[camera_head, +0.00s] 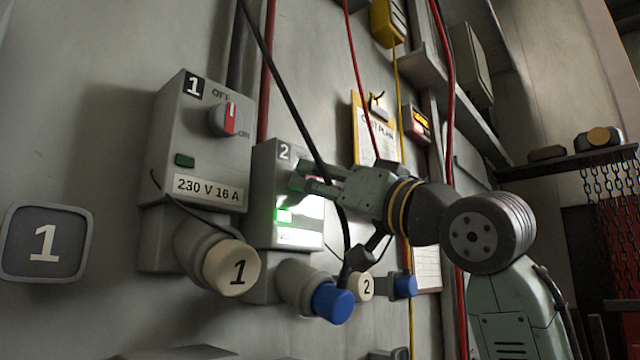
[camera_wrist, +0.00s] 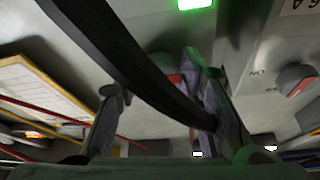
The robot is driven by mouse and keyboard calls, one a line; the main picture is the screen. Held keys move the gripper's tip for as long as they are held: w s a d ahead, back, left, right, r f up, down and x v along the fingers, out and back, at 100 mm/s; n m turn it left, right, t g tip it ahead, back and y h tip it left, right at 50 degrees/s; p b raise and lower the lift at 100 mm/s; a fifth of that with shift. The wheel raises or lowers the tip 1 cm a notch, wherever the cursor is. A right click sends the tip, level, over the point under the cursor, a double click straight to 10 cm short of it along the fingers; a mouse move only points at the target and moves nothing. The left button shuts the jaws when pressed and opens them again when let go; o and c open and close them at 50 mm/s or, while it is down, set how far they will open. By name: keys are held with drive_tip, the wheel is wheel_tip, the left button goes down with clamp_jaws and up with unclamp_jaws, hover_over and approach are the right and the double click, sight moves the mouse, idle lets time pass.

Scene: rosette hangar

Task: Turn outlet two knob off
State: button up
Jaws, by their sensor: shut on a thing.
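The outlet two box (camera_head: 262,200), marked 2, is on the wall right of outlet one. My gripper (camera_head: 304,184) reaches it from the right, with its fingers at the box's front face. It is shut on the outlet two knob; only a bit of red of the knob (camera_wrist: 174,79) shows between the fingers in the wrist view. The knob's pointer and its labels are hidden, so I cannot tell its setting. A green lamp (camera_head: 284,216) glows on the box below the knob. It also shows at the top of the wrist view (camera_wrist: 197,3).
The outlet one box (camera_head: 195,150) stands close on the left, its knob (camera_head: 226,120) untouched and its lamp dark. A black cable (camera_head: 290,95) runs across outlet two and close past the wrist camera. Plugs (camera_head: 333,302) stick out below. A clipboard (camera_head: 372,135) hangs behind.

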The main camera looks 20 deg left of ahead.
drive_tip(key=shift+n, duration=0.5)
drive_tip(key=n+g, duration=0.3)
drive_tip(key=n, duration=0.3)
drive_tip(key=n+g, duration=0.3)
drive_tip(key=n, duration=0.3)
drive_tip(key=w+n+g, duration=0.1)
drive_tip(key=n+g, duration=0.1)
drive_tip(key=n, duration=0.3)
drive_tip(key=shift+d+r+n+g, duration=0.2)
drive_tip(key=shift+r+n+g, duration=0.1)
drive_tip(key=shift+n+g, duration=0.1)
drive_tip(key=shift+w+r+n+g+h, duration=0.1)
drive_tip(key=shift+n+g+h, duration=0.25)
drive_tip(key=shift+n, duration=0.8)
drive_tip(key=shift+n+g+h, duration=0.15)
drive_tip(key=shift+n+h, duration=0.3)
drive_tip(key=shift+n, duration=0.7)
drive_tip(key=o, duration=1.2)
drive_tip(key=shift+c, duration=0.2)
